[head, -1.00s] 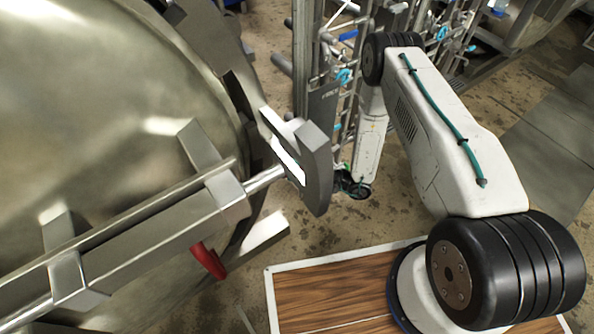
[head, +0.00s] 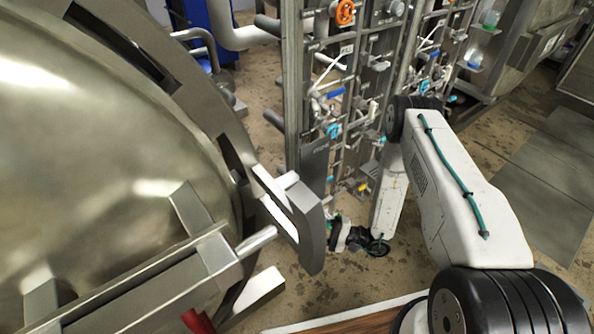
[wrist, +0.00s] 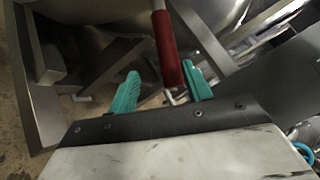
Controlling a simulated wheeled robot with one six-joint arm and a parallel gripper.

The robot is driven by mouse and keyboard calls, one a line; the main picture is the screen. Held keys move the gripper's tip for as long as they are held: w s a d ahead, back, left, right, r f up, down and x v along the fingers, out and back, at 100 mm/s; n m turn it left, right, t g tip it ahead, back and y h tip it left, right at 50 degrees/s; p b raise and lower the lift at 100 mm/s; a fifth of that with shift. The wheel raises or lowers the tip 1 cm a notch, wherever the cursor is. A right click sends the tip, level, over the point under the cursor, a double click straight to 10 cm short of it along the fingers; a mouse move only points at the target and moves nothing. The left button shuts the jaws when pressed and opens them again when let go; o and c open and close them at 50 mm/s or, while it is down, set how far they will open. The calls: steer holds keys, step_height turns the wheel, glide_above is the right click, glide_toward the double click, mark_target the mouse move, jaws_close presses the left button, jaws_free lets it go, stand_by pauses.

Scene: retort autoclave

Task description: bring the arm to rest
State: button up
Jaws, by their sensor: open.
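My gripper (wrist: 160,93) shows in the wrist view with two teal fingers spread apart and nothing held between them. A red handle (wrist: 167,50) on a metal rod stands beyond the fingers and lines up with the gap; I cannot tell how far away it is. In the head view my arm reaches forward and hangs down, and the gripper end is mostly hidden low beside the grey door latch block. The same red handle (head: 197,321) shows partly at the bottom edge of the head view, under the steel door bar.
The large domed steel autoclave door (head: 90,150) fills the left. Its grey latch block (head: 310,228) juts out close to my arm. A pipe and valve rack (head: 345,110) with an orange handwheel (head: 345,12) stands behind. Open concrete floor (head: 480,150) lies to the right.

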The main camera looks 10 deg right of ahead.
steer(key=s+a+r+m+g, duration=0.2)
steer(key=s+g, duration=0.3)
steer(key=s+d+r+n+h, duration=0.3)
steer(key=s+r+h, duration=0.3)
steer(key=r, duration=1)
steer(key=s+d+r+n+h, duration=0.4)
steer(key=s+r+h, duration=0.2)
steer(key=r, duration=1)
steer(key=s+d+r+n+h, duration=0.3)
steer(key=s+r+h, duration=0.3)
steer(key=r, duration=1)
steer(key=shift+s+d+n, duration=0.3)
steer(key=shift+s+d, duration=0.2)
steer(key=shift+s, duration=0.25)
